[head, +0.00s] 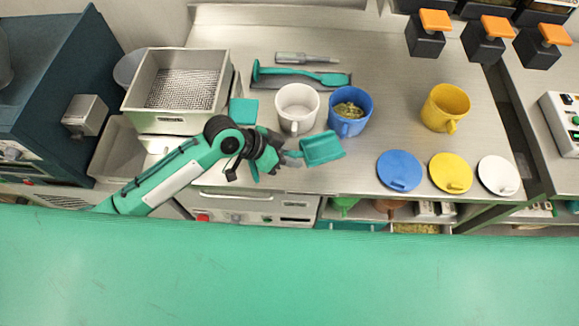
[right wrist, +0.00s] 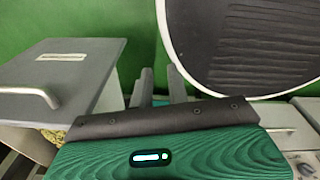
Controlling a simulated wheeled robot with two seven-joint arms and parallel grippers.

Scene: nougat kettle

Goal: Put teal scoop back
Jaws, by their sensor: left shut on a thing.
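The teal scoop (head: 322,148) is in the head view, in front of the white and blue mugs. Its square pan points right and its handle runs left into my left gripper (head: 278,155). My left gripper is shut on the scoop's handle and holds it over the front part of the steel counter (head: 375,115). The fingers partly hide the handle. My right gripper is not seen in the head view. In the right wrist view its two grey fingers (right wrist: 160,88) stand apart with nothing seen between them.
A white mug (head: 297,107) and a blue mug (head: 350,112) with green contents stand close behind the scoop. A teal spatula (head: 300,75) lies on a dark mat behind. A sieve box (head: 180,90) stands left. A yellow mug (head: 445,107) and several lids are right.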

